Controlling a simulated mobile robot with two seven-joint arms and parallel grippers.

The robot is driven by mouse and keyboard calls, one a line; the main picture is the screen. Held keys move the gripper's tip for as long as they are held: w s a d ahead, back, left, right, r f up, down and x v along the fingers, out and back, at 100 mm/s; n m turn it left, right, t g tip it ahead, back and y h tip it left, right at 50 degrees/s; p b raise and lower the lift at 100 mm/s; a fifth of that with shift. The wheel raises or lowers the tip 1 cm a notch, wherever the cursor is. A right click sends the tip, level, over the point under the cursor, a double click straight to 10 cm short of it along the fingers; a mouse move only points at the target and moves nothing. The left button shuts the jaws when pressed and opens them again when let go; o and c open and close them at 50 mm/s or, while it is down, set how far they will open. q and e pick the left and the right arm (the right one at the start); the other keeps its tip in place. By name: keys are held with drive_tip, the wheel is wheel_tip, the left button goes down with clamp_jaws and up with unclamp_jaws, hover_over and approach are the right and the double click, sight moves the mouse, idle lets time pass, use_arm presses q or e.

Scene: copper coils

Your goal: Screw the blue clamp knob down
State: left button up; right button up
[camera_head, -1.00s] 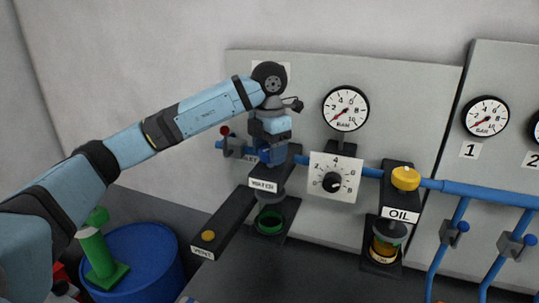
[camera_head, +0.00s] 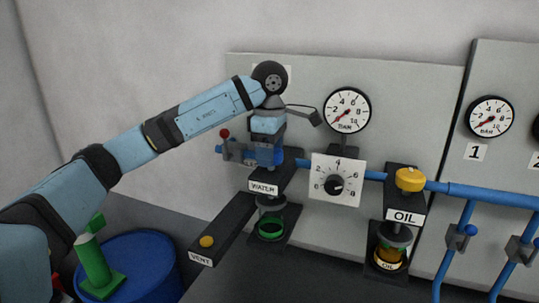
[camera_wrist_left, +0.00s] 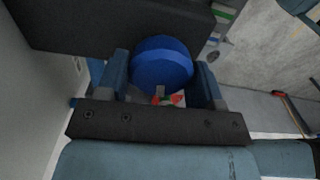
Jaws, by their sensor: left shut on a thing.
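The blue clamp knob (camera_wrist_left: 162,62) is a round blue disc in the left wrist view. It sits between the two blue fingers of my left gripper (camera_wrist_left: 162,82), which is shut on it. In the head view my left gripper (camera_head: 262,153) points down over the dark WATER station (camera_head: 263,188). There the knob is hard to tell from the blue fingers around it. My right gripper is in neither view.
A green-rimmed cup (camera_head: 271,228) stands below the WATER label. To the right are a dial plate (camera_head: 322,187), a gauge (camera_head: 347,110), the yellow OIL knob (camera_head: 410,180) and blue pipes (camera_head: 480,199). A blue drum (camera_head: 150,262) stands at lower left.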

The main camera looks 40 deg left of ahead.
use_arm(q)
drive_tip(key=m+b, duration=0.1)
drive_tip(key=m, duration=0.3)
drive_tip(key=shift+w+m, duration=0.1)
drive_tip(key=shift+m, duration=0.2)
drive_tip(key=m, duration=0.5)
drive_tip(key=shift+w+b, duration=0.1)
drive_tip(key=shift+b, duration=0.3)
drive_tip(key=m, duration=0.6)
drive_tip(key=shift+d+b, duration=0.1)
drive_tip(key=shift+b, duration=0.25)
drive_tip(key=m, duration=0.4)
drive_tip(key=shift+d+m, duration=0.1)
drive_tip(key=shift+m, duration=0.2)
drive_tip(key=o, duration=0.9)
drive_tip(key=shift+r, duration=0.15)
